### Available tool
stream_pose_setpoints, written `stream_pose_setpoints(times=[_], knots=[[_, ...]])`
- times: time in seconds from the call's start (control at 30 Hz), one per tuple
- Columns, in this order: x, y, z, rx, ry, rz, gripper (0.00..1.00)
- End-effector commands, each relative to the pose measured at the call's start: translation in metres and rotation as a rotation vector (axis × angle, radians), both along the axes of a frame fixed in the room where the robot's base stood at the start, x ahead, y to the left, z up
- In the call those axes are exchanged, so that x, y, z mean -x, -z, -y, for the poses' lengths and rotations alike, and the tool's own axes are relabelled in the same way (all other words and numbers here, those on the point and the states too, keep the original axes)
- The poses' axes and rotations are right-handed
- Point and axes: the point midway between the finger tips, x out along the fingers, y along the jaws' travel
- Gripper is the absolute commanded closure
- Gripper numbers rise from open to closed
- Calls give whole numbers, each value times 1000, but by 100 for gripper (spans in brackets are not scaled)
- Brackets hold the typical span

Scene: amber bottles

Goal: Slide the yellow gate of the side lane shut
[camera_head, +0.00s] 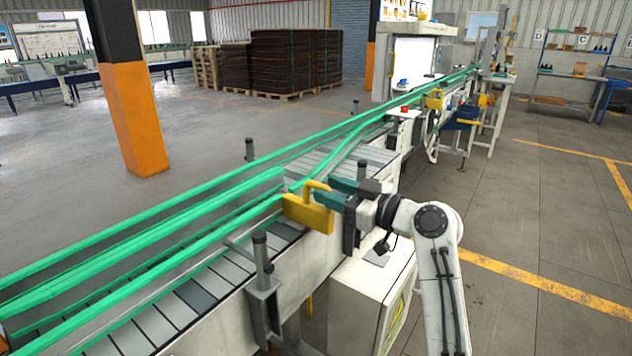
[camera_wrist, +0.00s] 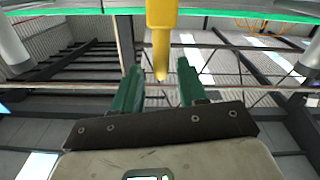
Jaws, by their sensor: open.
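The yellow gate (camera_head: 306,214) is a flat plate with a raised handle, standing at the green rails of the conveyor in the middle of the head view. My gripper (camera_head: 324,190) reaches it from the right, its teal fingers at the handle. In the wrist view the yellow handle (camera_wrist: 161,35) comes down from the top edge between the two fingers of my gripper (camera_wrist: 158,68). The fingers are spread, with a visible gap on both sides of the handle. How far the gate is across the side lane is hard to tell.
Green guide rails (camera_head: 150,215) run along the slatted conveyor (camera_head: 185,305). A dark post (camera_head: 262,262) on a bracket stands at its near edge. Another yellow piece (camera_head: 435,99) sits farther along the line. An orange and black pillar (camera_head: 134,120) stands behind. Floor at right is open.

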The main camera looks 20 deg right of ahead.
Motion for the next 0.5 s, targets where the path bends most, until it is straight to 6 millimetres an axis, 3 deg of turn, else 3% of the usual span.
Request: stream_pose_setpoints(times=[0.2,0.5], knots=[[-26,-1,-19,0,-1,0,58],[-36,1,-26,0,1,-1,58]])
